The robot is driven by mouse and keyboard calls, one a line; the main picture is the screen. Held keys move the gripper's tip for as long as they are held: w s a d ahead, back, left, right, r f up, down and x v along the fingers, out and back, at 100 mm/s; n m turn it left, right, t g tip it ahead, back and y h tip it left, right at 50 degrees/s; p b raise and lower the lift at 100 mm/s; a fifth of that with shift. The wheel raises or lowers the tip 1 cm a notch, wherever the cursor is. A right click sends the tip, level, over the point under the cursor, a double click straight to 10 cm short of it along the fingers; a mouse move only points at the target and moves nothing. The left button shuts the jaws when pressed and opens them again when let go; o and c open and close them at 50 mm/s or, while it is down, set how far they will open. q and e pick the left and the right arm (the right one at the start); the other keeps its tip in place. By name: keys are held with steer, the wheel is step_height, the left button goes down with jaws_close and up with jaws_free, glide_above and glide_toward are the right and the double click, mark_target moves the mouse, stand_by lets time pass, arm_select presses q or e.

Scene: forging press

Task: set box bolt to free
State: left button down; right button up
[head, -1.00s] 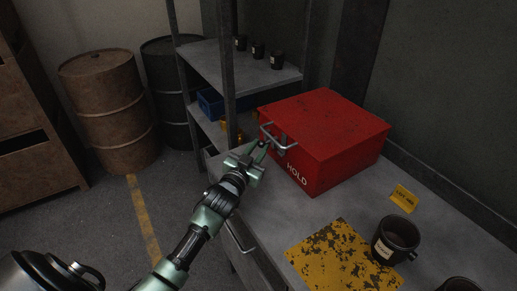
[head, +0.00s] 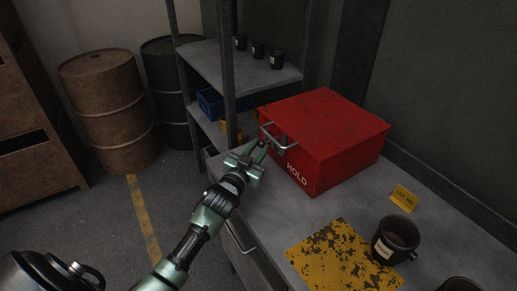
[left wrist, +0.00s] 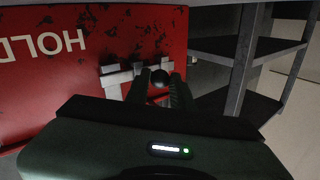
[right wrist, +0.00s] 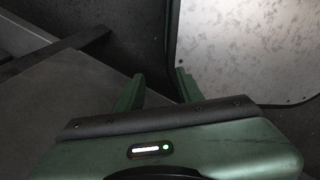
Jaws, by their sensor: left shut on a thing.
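A red metal box (head: 335,130) marked HOLD sits on the grey bench, its lid down. A metal handle shows on its front-left side in the head view. The bolt (left wrist: 118,79) is a pale metal bar on the box face in the left wrist view, with a dark round knob (left wrist: 159,76) at its right end. My left gripper (head: 263,149) is at that side of the box. In the left wrist view its fingers (left wrist: 158,90) are shut on the knob, hiding part of it. My right gripper (right wrist: 158,88) shows only in its own wrist view, fingers apart and empty.
A dark mug (head: 395,240), a yellow tag (head: 404,198) and a worn yellow patch (head: 340,258) are on the bench right of my left arm. A shelf rack (head: 228,75) stands behind the box. Barrels (head: 105,110) stand at left. Floor between is clear.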

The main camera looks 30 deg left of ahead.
stand_by(0.4)
arm_select(q)
steer(key=w+a, duration=0.2)
steer(key=a, duration=0.1)
steer(key=shift+a, duration=0.2)
steer(key=shift+r, duration=0.15)
steer(key=c, duration=1.5)
jaws_free()
steer(key=o, duration=0.3)
steer(key=s, duration=0.4)
steer(key=s+b, duration=0.1)
steer(key=s, duration=0.3)
steer(key=shift+d, duration=0.2)
steer(key=shift+w, duration=0.1)
